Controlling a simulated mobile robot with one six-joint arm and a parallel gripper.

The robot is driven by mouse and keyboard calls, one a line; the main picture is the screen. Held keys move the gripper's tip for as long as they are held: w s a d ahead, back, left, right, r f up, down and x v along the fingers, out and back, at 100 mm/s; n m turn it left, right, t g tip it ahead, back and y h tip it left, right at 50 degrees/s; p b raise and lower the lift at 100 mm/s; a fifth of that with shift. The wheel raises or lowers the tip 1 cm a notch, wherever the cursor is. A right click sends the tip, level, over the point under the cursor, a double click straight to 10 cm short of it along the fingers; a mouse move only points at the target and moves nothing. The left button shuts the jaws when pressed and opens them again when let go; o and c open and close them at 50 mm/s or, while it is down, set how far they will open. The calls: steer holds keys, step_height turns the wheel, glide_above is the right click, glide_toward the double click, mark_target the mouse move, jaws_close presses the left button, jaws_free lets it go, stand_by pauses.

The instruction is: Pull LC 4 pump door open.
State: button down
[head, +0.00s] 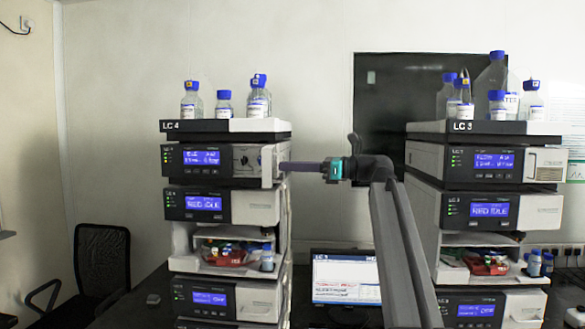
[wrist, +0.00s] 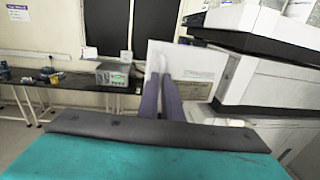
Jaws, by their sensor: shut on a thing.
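The LC 4 stack stands left of centre in the head view. Its pump (head: 200,158) is the upper module, with a lit blue display. The pump door (head: 268,166) stands swung out at the module's right side, and pump parts show in the opening to its left. My gripper (head: 284,166) reaches in from the right and is shut on the door's edge. In the wrist view the door is a pale panel (wrist: 205,62), with my gripper's two dark fingers (wrist: 162,78) closed at its left part.
Bottles (head: 258,100) stand in the tray (head: 225,126) above the pump. Below are more modules and an open sample bay (head: 222,262). The LC 3 stack (head: 485,165) is at right, with a monitor (head: 345,278) between. A chair (head: 102,262) is at left.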

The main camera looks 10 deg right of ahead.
steer(key=shift+f, duration=0.1)
steer(key=shift+d, duration=0.15)
